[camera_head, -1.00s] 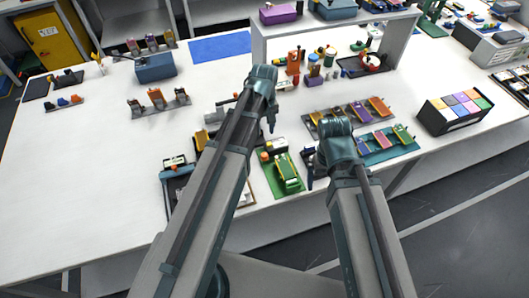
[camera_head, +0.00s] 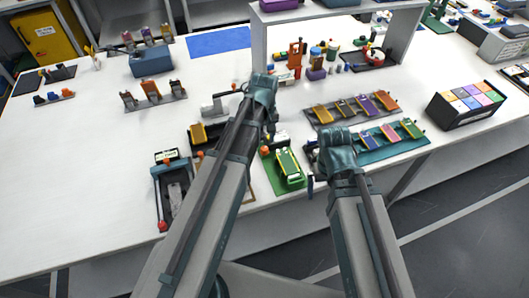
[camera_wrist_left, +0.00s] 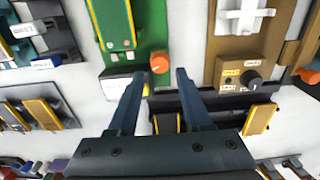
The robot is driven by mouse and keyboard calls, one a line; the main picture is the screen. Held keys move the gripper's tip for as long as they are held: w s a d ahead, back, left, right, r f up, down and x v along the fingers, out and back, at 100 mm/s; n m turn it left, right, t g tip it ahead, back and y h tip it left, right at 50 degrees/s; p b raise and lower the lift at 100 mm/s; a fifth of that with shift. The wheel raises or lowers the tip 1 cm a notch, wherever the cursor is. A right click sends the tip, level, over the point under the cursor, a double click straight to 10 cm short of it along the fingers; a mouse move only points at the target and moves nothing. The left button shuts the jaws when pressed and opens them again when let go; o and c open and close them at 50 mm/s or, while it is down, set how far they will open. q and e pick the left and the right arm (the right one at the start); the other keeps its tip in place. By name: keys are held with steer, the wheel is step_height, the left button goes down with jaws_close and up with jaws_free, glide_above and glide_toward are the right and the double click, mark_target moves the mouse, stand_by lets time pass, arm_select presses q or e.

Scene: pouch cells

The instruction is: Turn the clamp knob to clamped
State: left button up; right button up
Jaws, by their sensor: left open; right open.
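A green fixture (camera_wrist_left: 150,25) with an orange knob (camera_wrist_left: 159,63) on its near edge is at upper middle of the left wrist view. A brown fixture (camera_wrist_left: 232,55) beside it has a black knob (camera_wrist_left: 251,80) with small labels; I cannot tell which knob is the clamp knob. My left gripper (camera_wrist_left: 158,76) is open, its fingertips either side of the orange knob in the picture, with contact unclear. In the head view the green fixture (camera_head: 288,168) and orange knob (camera_head: 265,150) are below my left gripper (camera_head: 271,128). My right gripper (camera_head: 311,184) is mostly hidden behind its arm.
A teal tray (camera_head: 372,154) and a grey tray (camera_head: 320,118) with coloured pouch cells lie to the right. A black bin (camera_head: 440,116) stands beyond them. A device with a red-ended lever (camera_head: 163,225) is left of my left arm.

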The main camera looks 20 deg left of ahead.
mark_target(264, 148)
arm_select(q)
step_height(264, 148, down, 5)
steer(key=b, duration=0.3)
steer(key=shift+r, duration=0.2)
steer(key=shift+r, duration=0.1)
jaws_close()
